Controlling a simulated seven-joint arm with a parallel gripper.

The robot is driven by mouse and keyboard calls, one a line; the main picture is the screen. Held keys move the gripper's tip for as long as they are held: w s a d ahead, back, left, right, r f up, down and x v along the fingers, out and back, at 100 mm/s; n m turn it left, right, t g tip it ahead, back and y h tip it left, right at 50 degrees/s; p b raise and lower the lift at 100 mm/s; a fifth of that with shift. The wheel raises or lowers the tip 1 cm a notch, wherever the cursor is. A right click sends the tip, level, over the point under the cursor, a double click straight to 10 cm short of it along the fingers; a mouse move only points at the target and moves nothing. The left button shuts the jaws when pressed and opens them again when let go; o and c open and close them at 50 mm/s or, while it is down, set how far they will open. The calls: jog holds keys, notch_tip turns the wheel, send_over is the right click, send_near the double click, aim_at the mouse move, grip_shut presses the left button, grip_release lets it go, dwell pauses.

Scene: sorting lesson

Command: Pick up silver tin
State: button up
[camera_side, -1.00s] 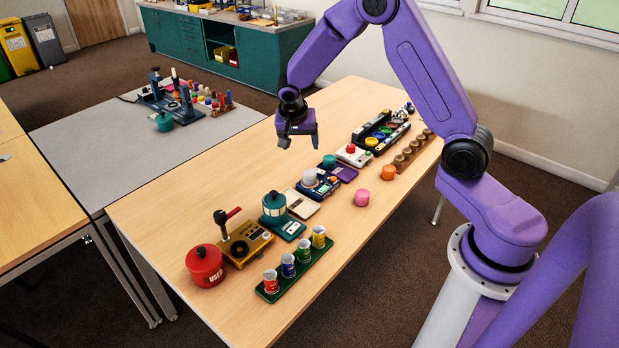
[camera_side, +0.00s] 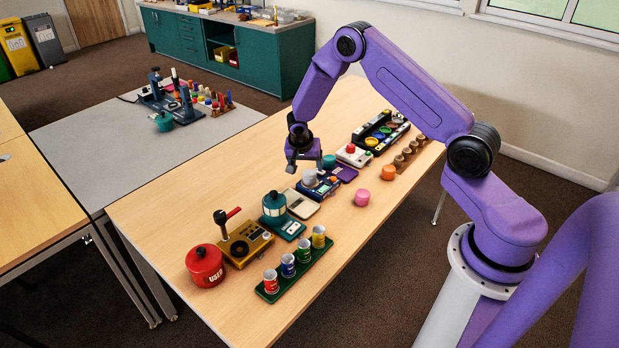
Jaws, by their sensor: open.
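The silver tin (camera_side: 309,178) stands on a blue device (camera_side: 325,188) near the middle of the wooden table. My gripper (camera_side: 305,165) points down just above the tin, its fingers apart and nothing held between them. The fingers partly cover the tin's top. I cannot tell whether the fingertips reach down beside it.
A teal tin (camera_side: 274,206) stands on a teal base to the left, with a cream device (camera_side: 301,202) between. A purple device (camera_side: 343,173) and a teal item (camera_side: 329,161) lie close on the right. A green rack (camera_side: 298,268) holds several small tins. A pink block (camera_side: 362,198) lies in front.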

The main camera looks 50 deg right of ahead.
aim_at(309, 173)
jog(key=x, duration=0.4)
jog(key=shift+s+f, duration=0.2)
jog(key=shift+s, duration=0.05)
jog(key=shift+w+d+f, duration=0.1)
jog(key=shift+d+f, duration=0.1)
jog(key=shift+f, duration=0.3)
jog(key=shift+c, duration=0.2)
jog(key=c, duration=1.2)
jog(key=shift+r, duration=0.2)
